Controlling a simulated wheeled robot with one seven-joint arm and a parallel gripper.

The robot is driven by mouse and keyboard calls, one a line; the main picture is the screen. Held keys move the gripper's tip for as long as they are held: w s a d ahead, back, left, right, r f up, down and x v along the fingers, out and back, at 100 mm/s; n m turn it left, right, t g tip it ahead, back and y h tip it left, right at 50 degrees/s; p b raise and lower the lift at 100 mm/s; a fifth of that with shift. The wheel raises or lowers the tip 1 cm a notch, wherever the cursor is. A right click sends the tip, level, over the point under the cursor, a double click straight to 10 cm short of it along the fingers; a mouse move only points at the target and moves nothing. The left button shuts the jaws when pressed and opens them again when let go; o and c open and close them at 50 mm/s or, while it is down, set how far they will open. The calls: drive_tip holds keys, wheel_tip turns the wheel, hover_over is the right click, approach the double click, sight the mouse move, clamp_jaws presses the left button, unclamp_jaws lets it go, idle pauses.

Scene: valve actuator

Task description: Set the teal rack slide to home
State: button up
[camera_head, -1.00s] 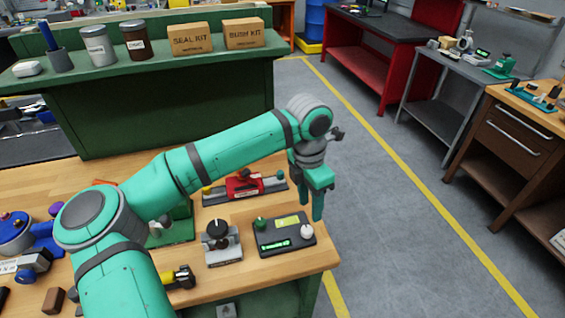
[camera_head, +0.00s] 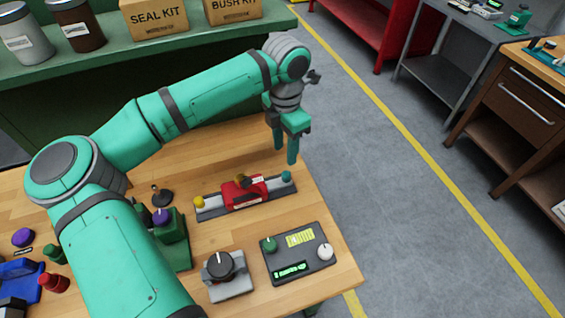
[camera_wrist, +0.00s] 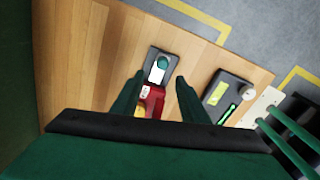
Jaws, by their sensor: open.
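A grey rail (camera_head: 213,207) lies on the wooden bench with a red carriage (camera_head: 245,192) near its middle. A yellow knob (camera_head: 199,202) stands at its left end and a teal knob (camera_head: 287,176) at its right end. My gripper (camera_head: 285,155) is open and empty, pointing down above and behind the rail's right end. In the wrist view, the teal knob (camera_wrist: 162,62) shows between and just beyond my spread fingers (camera_wrist: 160,79). The red carriage (camera_wrist: 150,100) is partly hidden by the left finger and the gripper body.
A dark panel box (camera_head: 299,254) with a green display and knobs sits right of a grey dial unit (camera_head: 228,277). A green device (camera_head: 173,239) with a purple knob stands left of the rail. The green shelf (camera_head: 60,100) with boxes is behind.

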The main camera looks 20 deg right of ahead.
sight(286, 172)
drive_tip(key=f, duration=0.8)
drive_tip(key=shift+s+d+f, duration=0.1)
drive_tip(key=shift+s+d, duration=0.1)
drive_tip(key=shift+s, duration=0.1)
drive_tip(key=shift+f, duration=0.85)
drive_tip(key=shift+w, duration=0.1)
drive_tip(key=shift+w+a, duration=0.1)
drive_tip(key=c, duration=0.8)
drive_tip(key=shift+d, duration=0.2)
clamp_jaws()
